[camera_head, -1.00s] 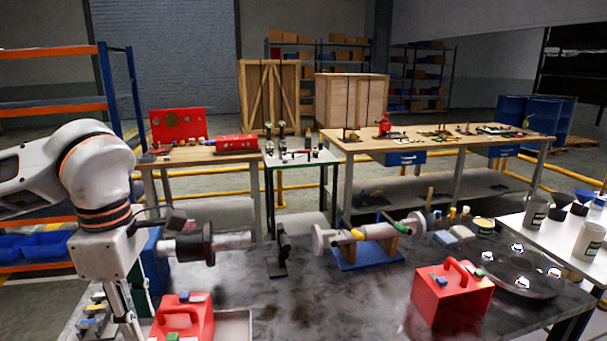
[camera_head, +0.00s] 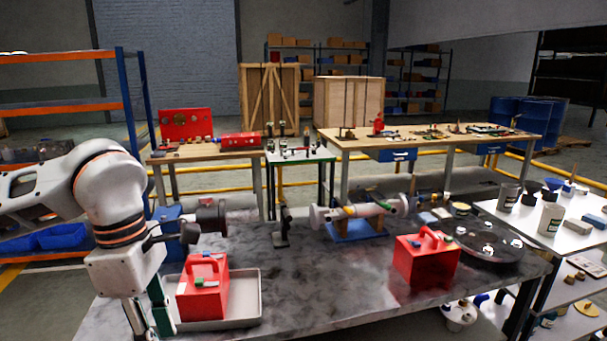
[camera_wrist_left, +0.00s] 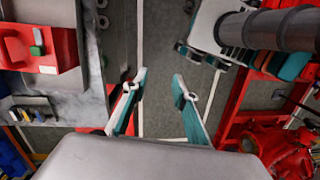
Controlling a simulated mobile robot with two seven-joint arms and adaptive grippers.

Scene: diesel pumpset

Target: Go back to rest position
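My left arm comes in at the left of the head view, and its left gripper (camera_head: 148,318) points down beside the near left edge of the dark worktable (camera_head: 310,292). In the left wrist view the same gripper (camera_wrist_left: 160,82) is open, its teal fingers apart with nothing between them. A red box with a handle (camera_head: 203,290) stands in a grey tray (camera_head: 246,312) just right of this gripper; a red box also shows at the upper left of the wrist view (camera_wrist_left: 42,52). My right arm and gripper are not in view.
A second red box (camera_head: 425,262) and a round dark tray (camera_head: 488,246) stand at the table's right. A shaft assembly on a blue stand (camera_head: 355,232) is at the back. A white side table (camera_head: 555,242) with cups is at the right. The table's front middle is clear.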

